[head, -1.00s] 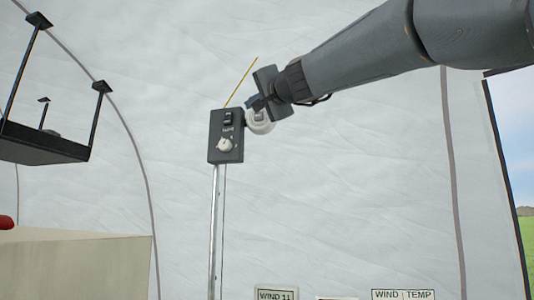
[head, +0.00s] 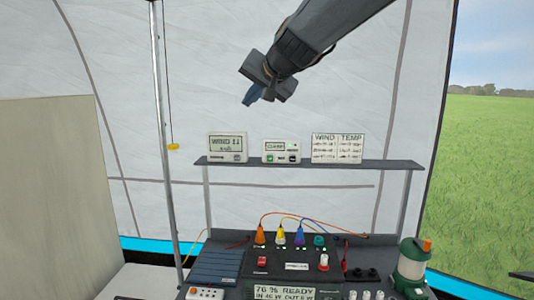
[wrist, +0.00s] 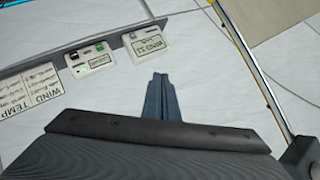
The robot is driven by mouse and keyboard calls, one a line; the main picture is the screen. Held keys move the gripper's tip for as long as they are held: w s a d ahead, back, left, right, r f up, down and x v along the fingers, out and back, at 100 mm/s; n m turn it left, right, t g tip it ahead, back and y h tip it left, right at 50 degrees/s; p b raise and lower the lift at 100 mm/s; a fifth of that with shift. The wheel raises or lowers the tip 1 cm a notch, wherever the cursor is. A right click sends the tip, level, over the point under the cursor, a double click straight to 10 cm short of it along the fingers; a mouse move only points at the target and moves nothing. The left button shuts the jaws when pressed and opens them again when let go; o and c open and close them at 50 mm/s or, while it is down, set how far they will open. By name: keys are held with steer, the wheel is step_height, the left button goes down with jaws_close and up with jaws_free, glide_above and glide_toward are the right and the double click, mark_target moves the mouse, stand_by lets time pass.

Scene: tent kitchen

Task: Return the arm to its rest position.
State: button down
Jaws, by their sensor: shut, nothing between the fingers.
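My gripper (head: 251,99) hangs from the top of the head view, in the air above the shelf and in front of the white tent wall. Its blue fingers point down and to the left. In the wrist view my gripper (wrist: 160,80) has its fingers together, with nothing between them. It touches nothing that I can see.
Below it, a dark shelf (head: 385,163) carries a wind display (head: 228,148), a small panel (head: 281,152) and a wind and temperature board (head: 337,148). Under that stands a console (head: 295,262) with coloured plugs. A metal pole (head: 166,130) stands left; a green lantern (head: 411,265) stands right.

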steer(key=s+d+f+g+h, duration=0.15)
steer(key=d+f, duration=0.25)
steer(key=f, duration=0.4)
steer(key=s+d+f+g+h, duration=0.1)
steer(key=s+d+f, duration=0.25)
steer(key=f, duration=0.55)
steer(key=s+d+f+g+h, duration=0.1)
steer(key=s+d+f+g, duration=0.1)
steer(key=s+d+f, duration=0.3)
steer(key=s+d+f+n+g+h+b, duration=0.1)
steer(key=s+d+f+g, duration=0.2)
steer(key=s+f, duration=0.9)
steer(key=s+d+f+n+g+h+b, duration=0.1)
steer(key=s+d+f+g, duration=0.1)
steer(key=s+d+f, duration=0.6)
step_height(320, 180, down, 2)
steer(key=shift+s+d+f, duration=0.15)
steer(key=shift+s+d, duration=0.1)
steer(key=shift+s, duration=0.15)
